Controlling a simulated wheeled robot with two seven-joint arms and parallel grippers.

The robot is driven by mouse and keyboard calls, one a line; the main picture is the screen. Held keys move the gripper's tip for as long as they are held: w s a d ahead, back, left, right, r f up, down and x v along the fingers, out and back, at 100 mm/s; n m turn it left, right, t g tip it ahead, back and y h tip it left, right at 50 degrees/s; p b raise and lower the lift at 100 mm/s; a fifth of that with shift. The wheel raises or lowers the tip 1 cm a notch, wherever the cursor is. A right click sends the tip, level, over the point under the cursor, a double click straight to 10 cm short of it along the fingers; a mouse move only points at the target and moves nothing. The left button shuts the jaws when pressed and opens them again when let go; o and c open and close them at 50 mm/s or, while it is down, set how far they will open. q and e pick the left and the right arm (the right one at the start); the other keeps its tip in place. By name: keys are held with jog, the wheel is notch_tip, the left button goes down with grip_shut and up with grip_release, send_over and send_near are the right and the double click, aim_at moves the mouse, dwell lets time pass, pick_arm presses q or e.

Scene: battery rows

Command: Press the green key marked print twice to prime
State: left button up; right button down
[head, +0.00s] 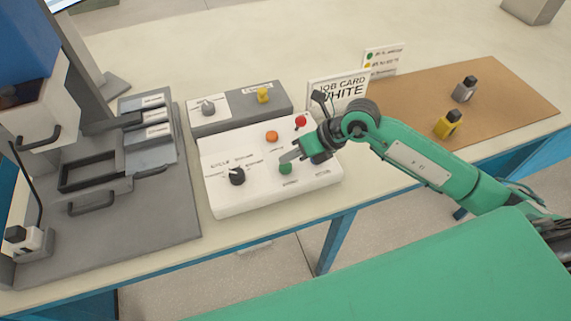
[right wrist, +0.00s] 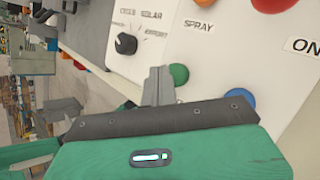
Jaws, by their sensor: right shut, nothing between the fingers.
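The white control panel (head: 222,203) stands near the table's front edge. Its green key (head: 285,168) also shows in the right wrist view (right wrist: 179,74); I cannot read the print on or by it. My right gripper (head: 287,157) is shut and empty, with its fingertips right by the green key. In the right wrist view the shut fingers (right wrist: 158,83) appear just left of the key; I cannot tell whether they touch it. My left gripper is not in view.
The panel also has a black knob (head: 237,176), an orange key (head: 272,136), a red knob (head: 300,121) and a blue key (right wrist: 238,98). A grey box (head: 240,105) and job card (head: 338,90) stand behind.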

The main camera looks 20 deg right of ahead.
jog(key=shift+f, duration=0.1)
dwell(0.4)
jog(key=shift+f+b, duration=0.35)
jog(key=shift+f, duration=0.1)
dwell(0.3)
jog(key=shift+s+d+f+b, duration=0.2)
jog(key=shift+d+f+b, duration=0.05)
jog(key=shift+f+b, duration=0.4)
jog(key=shift+s+d+f, duration=0.1)
jog(key=shift+d+f, duration=0.05)
jog(key=shift+f, duration=0.05)
dwell(0.3)
dwell(0.5)
jog(key=shift+a+r, duration=0.25)
jog(key=shift+r, duration=0.15)
jog(key=shift+w+a+r+p, duration=0.35)
jog(key=shift+w+a, duration=0.1)
jog(key=shift+w, duration=0.05)
